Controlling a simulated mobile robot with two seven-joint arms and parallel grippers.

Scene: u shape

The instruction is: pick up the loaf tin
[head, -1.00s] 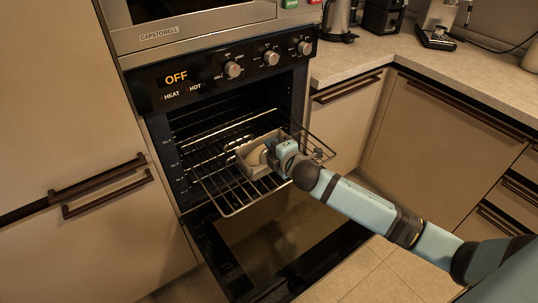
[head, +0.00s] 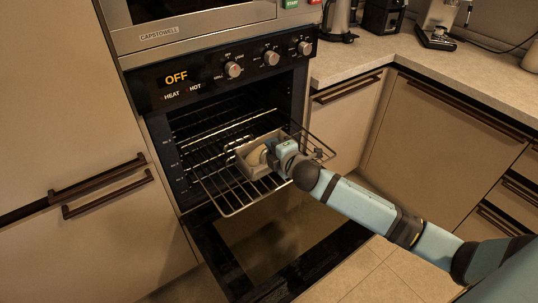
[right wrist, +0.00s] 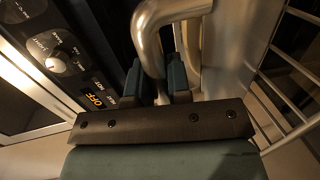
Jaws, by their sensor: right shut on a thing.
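The loaf tin (head: 243,158) is a grey, box-shaped tin on the pulled-out oven rack (head: 228,203), with a pale rounded thing (head: 257,156) in it. My right gripper (head: 272,155) is at the tin's right end in the head view, shut on it. In the right wrist view, the two dark fingers (right wrist: 158,82) close around a bent metal bar at the tin's end, and the tin's shiny metal surface (right wrist: 232,45) lies beside them. The gripper hides part of that end. I cannot tell any gap between tin and rack. My left gripper is out of view.
The oven door (head: 275,235) is folded down below the rack. The oven panel (head: 176,83) reads OFF. A worktop (head: 400,60) with appliances runs along the right, above closed cupboards. A cupboard with long handles (head: 100,180) stands on the left.

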